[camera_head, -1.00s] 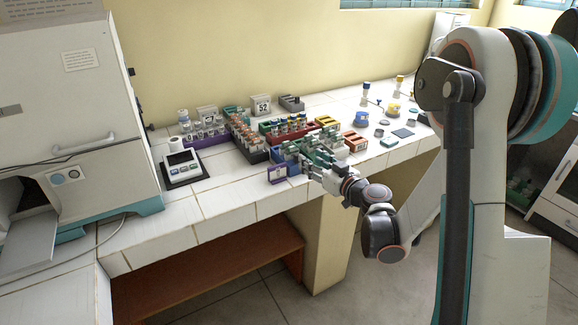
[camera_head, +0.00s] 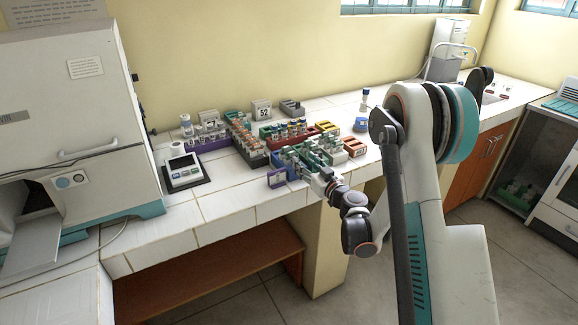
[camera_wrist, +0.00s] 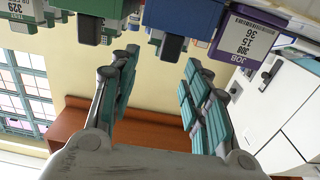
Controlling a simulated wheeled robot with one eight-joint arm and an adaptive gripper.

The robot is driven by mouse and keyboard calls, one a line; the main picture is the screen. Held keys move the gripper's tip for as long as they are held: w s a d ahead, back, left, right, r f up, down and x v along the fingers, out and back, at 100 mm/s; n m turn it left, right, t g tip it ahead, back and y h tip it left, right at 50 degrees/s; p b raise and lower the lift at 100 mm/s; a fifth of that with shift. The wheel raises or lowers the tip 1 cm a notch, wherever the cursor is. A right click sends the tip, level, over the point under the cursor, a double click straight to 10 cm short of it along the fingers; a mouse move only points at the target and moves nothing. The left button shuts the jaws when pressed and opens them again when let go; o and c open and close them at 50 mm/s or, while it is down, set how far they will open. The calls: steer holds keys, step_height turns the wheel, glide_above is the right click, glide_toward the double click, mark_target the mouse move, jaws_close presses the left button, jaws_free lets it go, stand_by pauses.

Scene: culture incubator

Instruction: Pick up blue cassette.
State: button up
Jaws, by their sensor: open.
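The blue cassette (camera_wrist: 182,14) shows at the top of the wrist view, with a dark tab below it. In the head view a blue piece (camera_head: 279,159) shows at the left of my gripper, partly hidden. My gripper (camera_wrist: 160,60) is open and empty; its two teal-padded fingers stand apart, with the blue cassette beyond their tips and closer to the right finger. In the head view my gripper (camera_head: 308,168) is over the front edge of the bench, among the cassettes.
A purple labelled cassette (camera_wrist: 247,40) is right of the blue one, and green cassettes (camera_wrist: 113,12) are left. Tube racks (camera_head: 246,142) stand behind. A scale (camera_head: 184,171) and an incubator (camera_head: 70,110) stand at the left. The bench front left of the cassettes is clear.

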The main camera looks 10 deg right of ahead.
steer(key=w, duration=0.1)
steer(key=w+a+f+b, duration=0.1)
steer(key=w+a+b, duration=0.1)
steer(key=w, duration=0.1)
steer(key=shift+w+a+f, duration=0.1)
steer(key=shift+a+f, duration=0.05)
steer(key=shift+w, duration=0.4)
steer(key=shift+a, duration=0.1)
jaws_close()
